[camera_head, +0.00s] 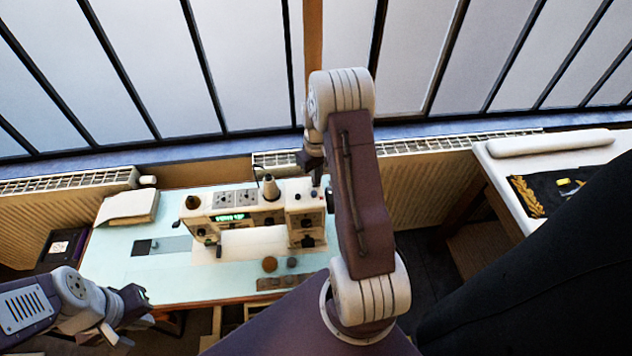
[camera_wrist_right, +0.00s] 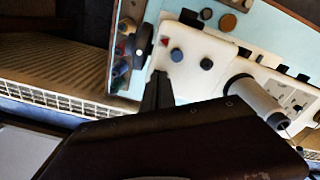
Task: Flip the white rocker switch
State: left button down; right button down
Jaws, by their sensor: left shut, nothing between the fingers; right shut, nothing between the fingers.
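The white sewing machine (camera_head: 262,203) stands on the pale blue table, with a lit green display on its front. In the right wrist view its white top (camera_wrist_right: 205,50) carries dark round knobs (camera_wrist_right: 177,55) and a red triangle mark. I cannot pick out the white rocker switch for certain in either view. My right gripper (camera_head: 315,172) is shut and empty, pointing down above the right end of the machine; its dark fingers (camera_wrist_right: 158,90) show against the machine's edge. My left gripper (camera_head: 143,306) is shut and empty, off the table's front left corner.
A thread cone (camera_head: 270,188) stands on the machine. The pale blue table (camera_head: 125,275) has bare room at front left. A stack of paper (camera_head: 128,207) lies at its back left. Radiators (camera_head: 430,185) and a window stand behind. A white table (camera_head: 500,165) is at right.

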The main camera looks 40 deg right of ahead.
jog(key=shift+r+p, duration=0.3)
jog(key=shift+r, duration=0.05)
notch_tip(320, 180, up, 6)
jog(key=p, duration=0.5)
jog(key=shift+r, duration=0.1)
